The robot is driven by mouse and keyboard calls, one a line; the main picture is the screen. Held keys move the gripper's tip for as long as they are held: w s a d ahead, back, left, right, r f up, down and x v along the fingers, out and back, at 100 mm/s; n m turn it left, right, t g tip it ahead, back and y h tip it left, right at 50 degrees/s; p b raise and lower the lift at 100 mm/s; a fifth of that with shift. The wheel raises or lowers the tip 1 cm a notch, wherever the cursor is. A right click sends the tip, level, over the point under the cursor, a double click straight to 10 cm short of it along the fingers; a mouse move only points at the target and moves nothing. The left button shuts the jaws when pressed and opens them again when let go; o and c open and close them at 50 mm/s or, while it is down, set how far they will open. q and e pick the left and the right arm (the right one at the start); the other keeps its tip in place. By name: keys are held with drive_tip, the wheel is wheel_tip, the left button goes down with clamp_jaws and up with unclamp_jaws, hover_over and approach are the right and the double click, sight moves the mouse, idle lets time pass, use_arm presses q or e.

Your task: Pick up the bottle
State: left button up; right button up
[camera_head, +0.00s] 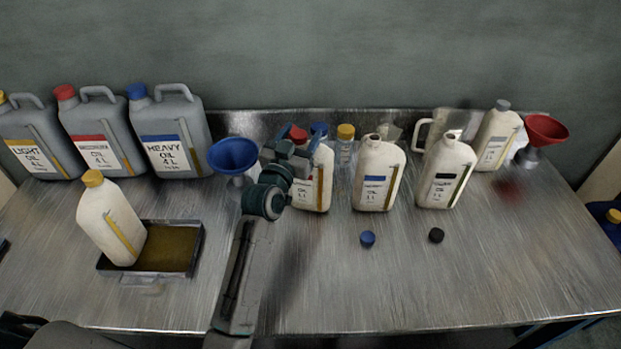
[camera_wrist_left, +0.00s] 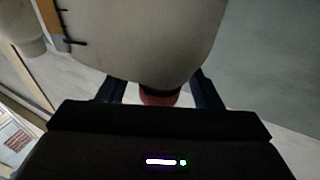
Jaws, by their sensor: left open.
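A cream bottle with a red cap (camera_head: 321,182) stands upright on the metal table, partly hidden behind my left gripper. My left gripper (camera_head: 301,140) is open at the top of this bottle, its blue fingers on either side of the red cap. In the left wrist view, the bottle's pale body (camera_wrist_left: 145,40) fills the upper middle. Its red cap (camera_wrist_left: 159,97) shows between the two dark fingers of my left gripper (camera_wrist_left: 155,92). I cannot tell whether the fingers touch it. My right gripper is not in view.
To the right stand open cream bottles (camera_head: 378,175) (camera_head: 446,172), with a blue cap (camera_head: 367,239) and black cap (camera_head: 436,235) in front. A blue funnel (camera_head: 233,156) is close left. A yellow-capped bottle (camera_head: 108,215) leans in an oil tray (camera_head: 199,250). Grey canisters (camera_head: 172,130) stand back left.

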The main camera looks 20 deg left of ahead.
use_arm(q)
clamp_jaws()
idle(1.0)
idle(0.4)
drive_tip(key=shift+r, duration=0.15)
